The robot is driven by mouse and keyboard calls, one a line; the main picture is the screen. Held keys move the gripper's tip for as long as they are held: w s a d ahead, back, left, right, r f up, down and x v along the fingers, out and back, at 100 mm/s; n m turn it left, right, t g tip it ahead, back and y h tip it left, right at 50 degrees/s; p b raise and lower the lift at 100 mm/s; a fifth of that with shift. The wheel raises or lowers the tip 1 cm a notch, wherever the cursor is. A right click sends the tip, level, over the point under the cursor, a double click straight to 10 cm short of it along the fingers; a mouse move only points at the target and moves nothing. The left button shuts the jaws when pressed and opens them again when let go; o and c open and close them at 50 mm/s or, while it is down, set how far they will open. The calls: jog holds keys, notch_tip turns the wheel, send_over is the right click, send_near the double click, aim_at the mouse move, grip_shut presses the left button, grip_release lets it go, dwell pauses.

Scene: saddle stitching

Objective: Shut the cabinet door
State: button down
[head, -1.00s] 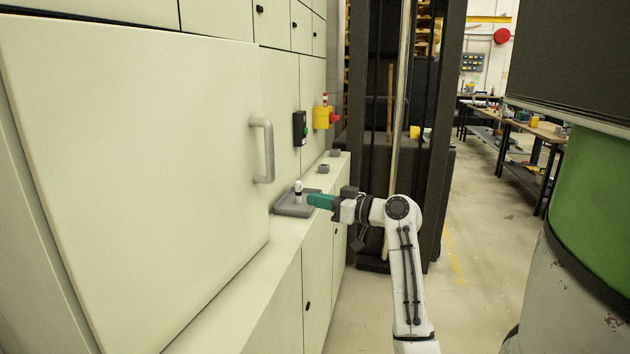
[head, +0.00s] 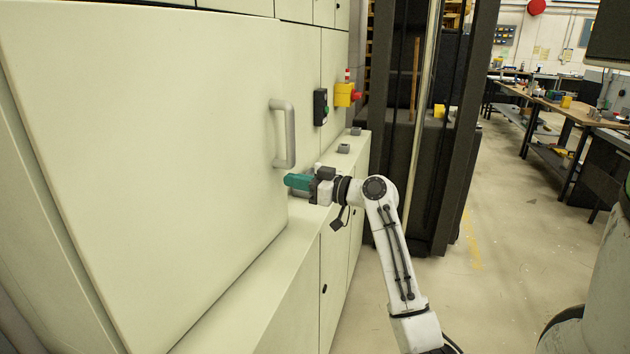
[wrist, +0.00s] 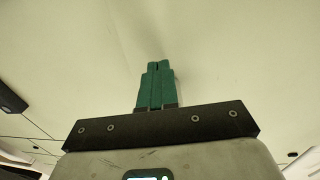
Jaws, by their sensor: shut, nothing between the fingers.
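The cream cabinet door (head: 150,170) fills the left of the head view and stands out from the cabinet front, partly open. Its grey bar handle (head: 285,134) is near the door's right edge. My gripper (head: 288,181) has green fingers and is shut and empty. It is just below the handle, by the door's right edge; I cannot tell whether it touches the door. In the wrist view my green fingers (wrist: 158,72) lie together, pointing at a plain cream surface.
A pale ledge (head: 262,265) runs below the door. Beyond stand a black switch box (head: 320,107), a yellow box with a red button (head: 344,95) and small grey blocks (head: 343,149). A dark frame rises behind. Open floor (head: 500,250) lies to the right.

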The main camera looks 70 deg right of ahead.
jog(key=shift+w, duration=0.95)
